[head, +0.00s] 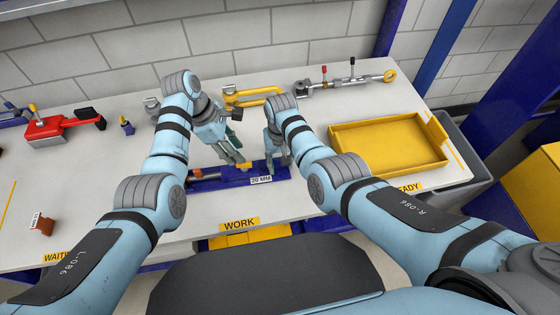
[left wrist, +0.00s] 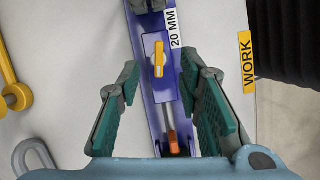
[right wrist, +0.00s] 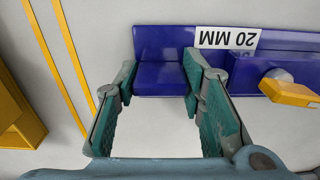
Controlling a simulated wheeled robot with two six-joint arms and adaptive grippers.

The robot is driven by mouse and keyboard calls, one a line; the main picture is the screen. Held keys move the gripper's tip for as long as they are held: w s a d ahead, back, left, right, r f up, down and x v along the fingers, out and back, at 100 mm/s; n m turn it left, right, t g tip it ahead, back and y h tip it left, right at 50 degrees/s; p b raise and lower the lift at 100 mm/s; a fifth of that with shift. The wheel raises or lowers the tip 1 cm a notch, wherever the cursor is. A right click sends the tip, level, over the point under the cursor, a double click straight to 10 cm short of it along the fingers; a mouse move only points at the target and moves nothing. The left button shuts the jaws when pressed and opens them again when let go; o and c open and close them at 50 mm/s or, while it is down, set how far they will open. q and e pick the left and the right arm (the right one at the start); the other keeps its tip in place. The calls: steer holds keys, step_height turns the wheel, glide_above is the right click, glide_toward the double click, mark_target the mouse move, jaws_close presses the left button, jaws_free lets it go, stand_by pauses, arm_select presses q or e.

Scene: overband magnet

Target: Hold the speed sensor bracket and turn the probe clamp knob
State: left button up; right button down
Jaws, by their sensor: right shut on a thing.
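The speed sensor bracket (head: 228,181) is a long blue bar with a 20 MM label, lying on the table above the WORK label. A probe with an orange part (left wrist: 172,138) lies along the bar. My right gripper (head: 277,166) is shut on the bracket's right end block (right wrist: 165,75), between its fingertips in the right wrist view. My left gripper (head: 238,160) is open and empty above the bar, its fingers apart on either side, short of the knob in the left wrist view.
A yellow tray (head: 440,172) stands to the right. A yellow-handled tool (head: 252,95) and a lever fixture (head: 345,82) lie behind the grippers. A red tool (head: 50,127) and a brown block (head: 42,223) are at the left. The table's left middle is mostly clear.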

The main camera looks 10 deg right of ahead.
steer(key=c, duration=1)
jaws_free()
arm_select(q)
steer(key=v, duration=0.5)
steer(key=shift+w+r, duration=0.1)
steer(key=shift+r, duration=0.05)
arm_select(e)
steer(key=shift+o, duration=0.2)
